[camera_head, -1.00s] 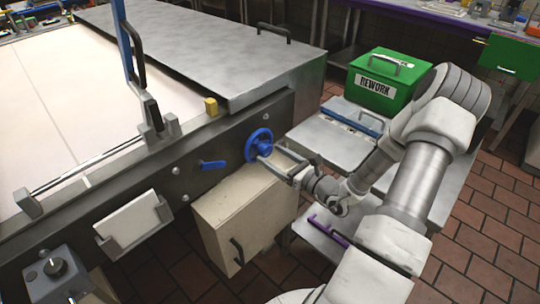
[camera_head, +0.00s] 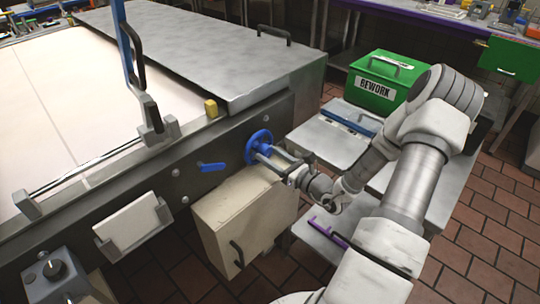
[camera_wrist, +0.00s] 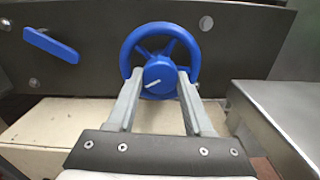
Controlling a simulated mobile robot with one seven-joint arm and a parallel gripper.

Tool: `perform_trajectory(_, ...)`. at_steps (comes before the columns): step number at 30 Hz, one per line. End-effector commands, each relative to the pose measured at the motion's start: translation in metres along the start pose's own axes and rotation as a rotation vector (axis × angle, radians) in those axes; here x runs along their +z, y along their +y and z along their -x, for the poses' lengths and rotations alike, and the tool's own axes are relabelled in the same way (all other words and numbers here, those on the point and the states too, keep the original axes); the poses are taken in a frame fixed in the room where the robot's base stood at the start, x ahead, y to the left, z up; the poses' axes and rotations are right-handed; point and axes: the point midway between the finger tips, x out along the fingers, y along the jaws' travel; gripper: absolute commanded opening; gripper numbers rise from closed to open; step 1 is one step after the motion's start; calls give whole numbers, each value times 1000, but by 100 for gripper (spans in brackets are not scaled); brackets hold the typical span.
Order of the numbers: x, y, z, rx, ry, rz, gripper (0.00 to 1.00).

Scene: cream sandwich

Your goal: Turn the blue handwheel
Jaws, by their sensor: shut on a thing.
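The blue handwheel (camera_head: 260,134) is mounted on the dark side panel of the machine. In the wrist view its round rim and spokes face me, and its hub (camera_wrist: 159,78) has a short white mark tilted up to the right. My gripper (camera_head: 264,154) reaches the wheel from the right in the head view. In the wrist view its two grey fingers (camera_wrist: 159,86) lie on either side of the hub, shut on it. The fingers cover the lower part of the rim.
A blue lever (camera_head: 211,166) sticks out of the panel left of the wheel. A beige box (camera_head: 238,215) with a black handle is below. A metal cabinet edge (camera_wrist: 270,115) is close on the right in the wrist view. A green REWORK box (camera_head: 380,80) stands behind my arm.

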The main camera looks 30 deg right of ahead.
Motion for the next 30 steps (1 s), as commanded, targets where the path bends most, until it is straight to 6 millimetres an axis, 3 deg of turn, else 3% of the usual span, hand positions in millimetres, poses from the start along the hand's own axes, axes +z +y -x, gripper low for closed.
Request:
perform_trajectory(14, 4, 2, 0, 2, 0, -149, 0)
perform_trajectory(30, 5, 2, 0, 0, 0, -644, 0)
